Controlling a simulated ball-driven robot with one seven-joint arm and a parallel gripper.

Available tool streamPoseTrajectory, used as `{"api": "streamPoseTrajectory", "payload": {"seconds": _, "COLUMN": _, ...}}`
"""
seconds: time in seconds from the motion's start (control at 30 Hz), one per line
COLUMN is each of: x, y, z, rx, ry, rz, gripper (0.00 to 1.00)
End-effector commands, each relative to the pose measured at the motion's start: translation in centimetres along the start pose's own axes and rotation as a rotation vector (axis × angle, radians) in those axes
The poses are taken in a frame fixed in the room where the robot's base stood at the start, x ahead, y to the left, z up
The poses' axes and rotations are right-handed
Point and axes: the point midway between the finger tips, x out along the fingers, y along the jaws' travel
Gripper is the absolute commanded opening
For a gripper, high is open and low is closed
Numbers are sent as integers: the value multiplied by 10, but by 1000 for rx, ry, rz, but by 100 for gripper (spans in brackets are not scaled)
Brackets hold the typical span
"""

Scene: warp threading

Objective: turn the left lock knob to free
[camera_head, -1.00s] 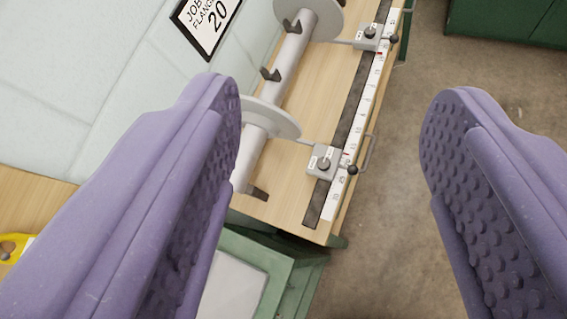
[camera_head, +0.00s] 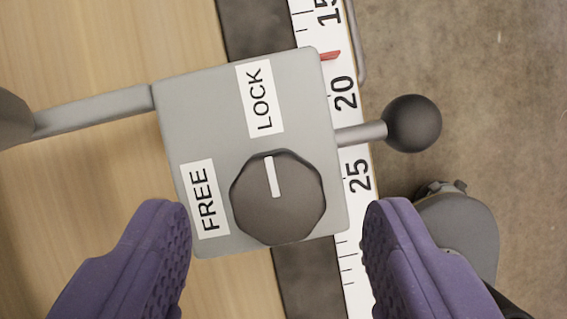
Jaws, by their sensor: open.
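A dark grey lock knob (camera_head: 278,210) sits on a light grey block (camera_head: 190,110). Its white pointer line points up in the picture, toward the LOCK label (camera_head: 260,98). The FREE label (camera_head: 204,198) is to the left of the knob. My gripper (camera_head: 275,232) is open, with one purple finger on the left and one on the right of the knob's lower part. Gaps show between the fingers and the knob in this view, and nothing is held. I cannot tell how high the fingertips are above the block.
A black ball handle (camera_head: 411,123) sticks out right of the block. A white scale (camera_head: 357,200) with a red pointer (camera_head: 331,56) runs beside it. A grey rod (camera_head: 95,110) leaves to the left over the wooden table (camera_head: 90,50). A grey rounded part (camera_head: 460,230) is at lower right.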

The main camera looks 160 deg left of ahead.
Motion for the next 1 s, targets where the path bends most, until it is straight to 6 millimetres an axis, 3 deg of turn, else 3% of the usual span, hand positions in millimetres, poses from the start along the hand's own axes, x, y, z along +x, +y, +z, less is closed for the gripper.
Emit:
{"api": "streamPoseTrajectory", "payload": {"seconds": 0.13, "x": 16, "y": 0, "z": 0, "rx": -1, "ry": 0, "rz": 0, "gripper": 62}}
{"api": "streamPoseTrajectory", "payload": {"seconds": 0.4, "x": 17, "y": 0, "z": 0, "rx": -1, "ry": -1, "rz": -1, "gripper": 62}}
{"api": "streamPoseTrajectory", "payload": {"seconds": 0.47, "x": 17, "y": 0, "z": 0, "rx": -1, "ry": -1, "rz": -1, "gripper": 53}}
{"api": "streamPoseTrajectory", "payload": {"seconds": 0.67, "x": 17, "y": 0, "z": 0, "rx": -1, "ry": -1, "rz": -1, "gripper": 7}}
{"api": "streamPoseTrajectory", "payload": {"seconds": 1.0, "x": 17, "y": 0, "z": -1, "rx": -41, "ry": -1, "rz": -20, "gripper": 6}}
